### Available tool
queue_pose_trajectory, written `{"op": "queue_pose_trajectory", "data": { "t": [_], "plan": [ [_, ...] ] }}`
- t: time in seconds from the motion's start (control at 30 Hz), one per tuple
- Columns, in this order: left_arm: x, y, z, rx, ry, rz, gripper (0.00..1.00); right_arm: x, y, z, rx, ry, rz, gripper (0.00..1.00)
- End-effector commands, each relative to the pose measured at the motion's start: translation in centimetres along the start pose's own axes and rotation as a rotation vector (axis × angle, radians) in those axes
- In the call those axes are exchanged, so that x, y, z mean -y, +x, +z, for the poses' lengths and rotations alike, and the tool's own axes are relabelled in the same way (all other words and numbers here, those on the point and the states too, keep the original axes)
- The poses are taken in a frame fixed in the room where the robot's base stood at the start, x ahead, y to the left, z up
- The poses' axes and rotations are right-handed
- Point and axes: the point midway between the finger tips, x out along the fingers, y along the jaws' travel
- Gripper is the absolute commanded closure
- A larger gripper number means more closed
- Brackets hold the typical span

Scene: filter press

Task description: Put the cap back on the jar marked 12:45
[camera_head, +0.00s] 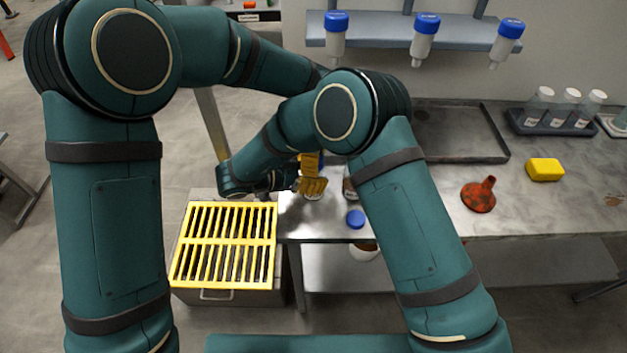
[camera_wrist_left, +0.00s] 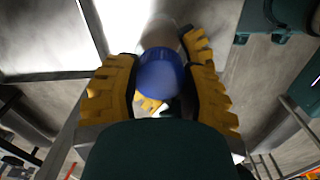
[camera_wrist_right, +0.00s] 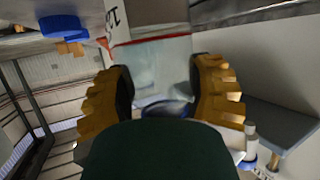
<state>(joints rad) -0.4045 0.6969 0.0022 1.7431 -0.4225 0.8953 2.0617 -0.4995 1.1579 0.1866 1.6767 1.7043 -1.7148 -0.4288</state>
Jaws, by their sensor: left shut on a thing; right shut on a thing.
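My left gripper (camera_wrist_left: 160,62) is shut on a blue cap (camera_wrist_left: 158,76). A pale cylinder (camera_wrist_left: 165,35) lies just beyond the cap, and other yellow fingers show close by. My right gripper (camera_wrist_right: 163,70) is shut on a clear jar (camera_wrist_right: 160,60) with a white, red-edged label; its marking is cut off and I cannot read 12:45. Blue shows behind the jar's end. In the head view the yellow fingers of my left gripper (camera_head: 311,163) crowd together with the right ones over the counter's left end. I cannot tell whether cap and jar touch.
A partly hidden jar (camera_head: 348,184) stands behind my right arm. A yellow-slatted crate (camera_head: 222,241) is left of the counter. A red funnel (camera_head: 479,195) and yellow sponge (camera_head: 545,169) lie right. Capped bottles hang from a shelf (camera_head: 380,26).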

Motion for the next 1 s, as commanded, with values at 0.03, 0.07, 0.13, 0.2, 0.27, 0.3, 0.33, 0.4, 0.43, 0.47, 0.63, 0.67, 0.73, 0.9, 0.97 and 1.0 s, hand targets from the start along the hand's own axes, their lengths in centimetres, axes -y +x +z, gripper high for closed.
{"op": "queue_pose_trajectory", "data": {
  "t": [0.03,0.07,0.13,0.2,0.27,0.3,0.33,0.4,0.43,0.47,0.63,0.67,0.73,0.9,0.97,1.0],
  "plan": [
    [0.0,0.0,0.0,0.000,0.034,-0.001,0.99,0.0,0.0,0.0,0.000,0.000,0.000,1.00],
    [0.0,0.0,0.0,0.000,0.050,0.000,0.99,0.0,0.0,0.0,0.000,0.000,0.000,1.00],
    [0.0,0.0,0.0,-0.001,0.071,0.000,0.99,0.0,0.0,0.0,0.000,0.000,0.000,1.00],
    [0.0,0.0,0.0,-0.001,0.073,0.000,0.99,0.0,0.0,0.0,0.000,0.000,0.000,1.00],
    [0.0,0.0,0.0,-0.001,0.072,0.000,0.99,0.0,0.0,0.0,0.000,0.000,0.000,1.00],
    [0.0,0.0,0.0,-0.001,0.072,0.000,0.99,0.0,0.0,0.0,0.000,0.000,0.000,1.00],
    [0.0,0.0,0.0,-0.001,0.072,0.000,0.99,0.0,0.0,0.0,0.000,0.000,0.000,1.00],
    [0.0,0.0,0.0,-0.001,0.071,0.000,0.43,0.0,0.0,0.0,0.000,0.000,0.000,1.00],
    [0.0,0.0,0.0,-0.001,0.071,0.000,0.33,0.0,0.0,0.0,0.000,0.000,0.000,1.00],
    [0.0,0.0,0.0,-0.001,0.071,0.000,0.28,0.0,0.0,0.0,0.000,0.000,0.000,1.00],
    [0.0,0.0,0.0,-0.001,0.070,0.000,0.28,0.0,0.0,0.0,0.000,0.000,0.000,1.00],
    [0.0,0.0,0.0,-0.001,0.070,0.000,0.28,0.0,0.0,0.0,0.000,0.000,0.000,1.00],
    [0.0,0.0,0.0,-0.001,0.070,0.000,0.28,0.0,0.0,0.0,0.000,0.000,0.000,1.00],
    [-0.1,-0.9,0.0,0.000,0.070,0.003,0.28,0.0,0.0,0.0,0.000,0.000,0.000,1.00],
    [-0.1,-1.6,0.0,-0.001,0.071,0.004,0.28,0.0,0.0,0.0,0.000,0.000,0.000,1.00],
    [-0.1,-2.1,0.0,-0.001,0.071,0.004,0.28,0.0,0.0,0.0,0.000,0.000,0.000,1.00]
  ]
}}
